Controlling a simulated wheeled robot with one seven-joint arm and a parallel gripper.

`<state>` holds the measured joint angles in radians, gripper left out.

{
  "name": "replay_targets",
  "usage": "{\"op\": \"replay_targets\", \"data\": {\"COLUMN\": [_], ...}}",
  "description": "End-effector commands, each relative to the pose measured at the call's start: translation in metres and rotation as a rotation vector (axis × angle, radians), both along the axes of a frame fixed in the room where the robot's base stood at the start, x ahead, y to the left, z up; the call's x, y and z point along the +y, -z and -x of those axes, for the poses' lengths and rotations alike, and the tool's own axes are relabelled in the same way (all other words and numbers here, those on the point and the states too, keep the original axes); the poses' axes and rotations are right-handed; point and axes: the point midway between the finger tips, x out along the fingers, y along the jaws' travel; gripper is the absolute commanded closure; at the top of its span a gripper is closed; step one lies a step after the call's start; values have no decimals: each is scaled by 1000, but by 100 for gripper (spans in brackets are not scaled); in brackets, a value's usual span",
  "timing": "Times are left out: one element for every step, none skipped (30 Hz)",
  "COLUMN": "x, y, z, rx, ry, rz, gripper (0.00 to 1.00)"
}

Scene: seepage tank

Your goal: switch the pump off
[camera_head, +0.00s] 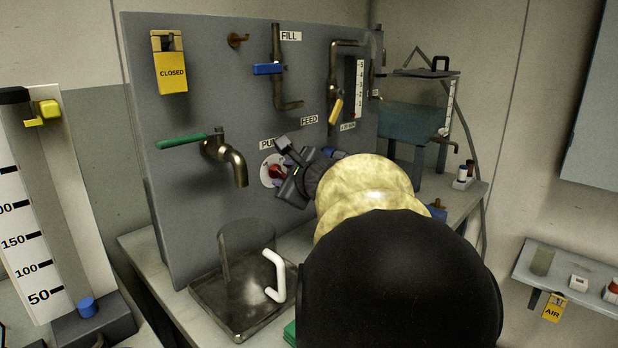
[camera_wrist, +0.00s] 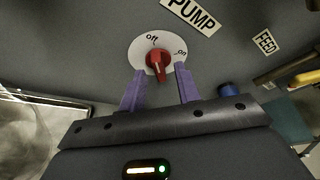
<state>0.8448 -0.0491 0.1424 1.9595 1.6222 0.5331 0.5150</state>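The pump knob (camera_wrist: 158,62) is red and sits on a white round dial (camera_wrist: 140,50) under a "PUMP" label (camera_wrist: 191,13). The dial reads "off" at upper left and "on" at right. The knob's ridge runs nearly up and down in the wrist view, its upper end nearer "off"; I cannot tell which end is the pointer. My gripper (camera_wrist: 160,70) is open, its two purple fingers on either side of the knob, with gaps visible. In the head view the knob (camera_head: 275,171) shows beside my gripper (camera_head: 283,167), partly hidden by it.
A green-handled tap (camera_head: 215,148) juts from the grey panel (camera_head: 200,85) left of the dial. Below stand a clear jug (camera_head: 246,243) with a white handle and a metal tray (camera_head: 215,298). A blue-handled fill valve (camera_head: 268,69) is above. A water tank (camera_head: 412,122) stands right.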

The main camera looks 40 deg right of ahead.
Motion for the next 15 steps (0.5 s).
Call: {"op": "replay_targets", "data": {"x": [1,2,3,4,4,6,6,8,8,10,11,12,13,13,15], "y": [-4,-5,-7,-8,-11,-13,-14,-16,-18,-20,-22,-24,-25,-27,-29], "z": [7,12,18,23,29,37,42,48,56,62,67,75,81,86,94], "rx": [-1,-1,-1,-1,-1,-1,-1,-1,-1,-2,-1,-2,-2,-2,-2], "ry": [2,1,2,2,1,2,3,1,2,2,1,2,1,2,1], "rz": [2,2,3,2,2,2,1,2,2,2,2,1,0,2,3], "gripper": [67,67,67,67,67,67,67,67,67,67,67,67,67,67,67]}}
